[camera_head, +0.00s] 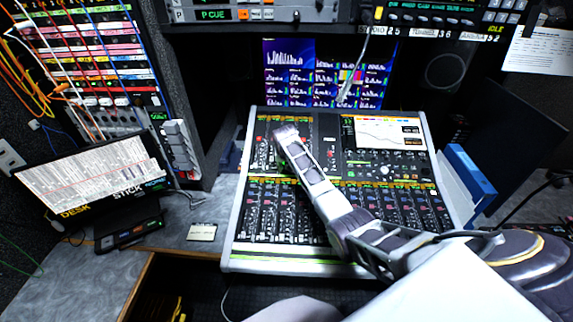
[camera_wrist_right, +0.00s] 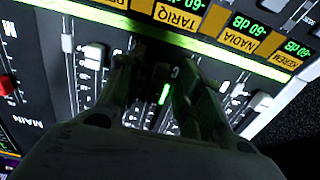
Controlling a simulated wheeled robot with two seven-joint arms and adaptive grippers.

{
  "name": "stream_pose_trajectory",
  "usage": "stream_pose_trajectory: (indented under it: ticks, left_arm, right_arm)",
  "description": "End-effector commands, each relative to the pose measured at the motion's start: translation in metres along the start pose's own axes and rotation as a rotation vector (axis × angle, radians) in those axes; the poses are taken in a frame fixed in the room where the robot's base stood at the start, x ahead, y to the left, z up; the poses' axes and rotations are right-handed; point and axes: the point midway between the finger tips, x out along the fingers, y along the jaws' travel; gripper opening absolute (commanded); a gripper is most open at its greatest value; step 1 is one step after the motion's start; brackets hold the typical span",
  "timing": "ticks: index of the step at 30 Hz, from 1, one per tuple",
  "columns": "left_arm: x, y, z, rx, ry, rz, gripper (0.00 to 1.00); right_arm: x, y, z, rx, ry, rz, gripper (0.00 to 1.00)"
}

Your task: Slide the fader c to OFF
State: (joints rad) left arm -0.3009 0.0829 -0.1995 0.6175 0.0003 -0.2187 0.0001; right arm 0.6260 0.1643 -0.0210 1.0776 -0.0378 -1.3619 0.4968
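The mixing console (camera_head: 229,246) stands on the desk in the head view, with a screen at its upper right. My right arm reaches across it from the lower right, and the right gripper (camera_head: 286,132) is over the upper left fader block. In the right wrist view the panel appears upside down. The right gripper's dark fingers (camera_wrist_right: 155,75) stand apart at the panel, one on each side of a strip marked C (camera_wrist_right: 175,72). A shadowed shape between them may be fader c's cap; contact cannot be told. My left gripper is out of view.
Pale fader caps (camera_wrist_right: 93,55) and (camera_wrist_right: 262,103) stand beside the fingers. A red fader (camera_wrist_right: 6,86) is at the left by the MAIN label. Name strips run along the top. Monitors (camera_head: 325,75) stand behind the console, a tilted display (camera_head: 95,180) to its left, a blue binder (camera_head: 468,172) to its right.

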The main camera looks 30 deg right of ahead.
Motion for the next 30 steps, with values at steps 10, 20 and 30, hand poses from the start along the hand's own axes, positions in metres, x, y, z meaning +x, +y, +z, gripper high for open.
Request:
stream_pose_trajectory:
  ticks: [10,20,30]
  left_arm:
    - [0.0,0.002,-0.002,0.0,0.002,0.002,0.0]
    - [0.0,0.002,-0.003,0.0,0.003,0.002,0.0]
    - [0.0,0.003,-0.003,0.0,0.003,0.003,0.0]
  right_arm:
    - [-0.012,0.0,-0.001,0.0,0.003,-0.001,0.36]
    - [-0.042,0.0,-0.001,0.0,0.003,-0.002,0.36]
    - [-0.08,0.0,0.0,0.0,0.002,-0.001,0.36]
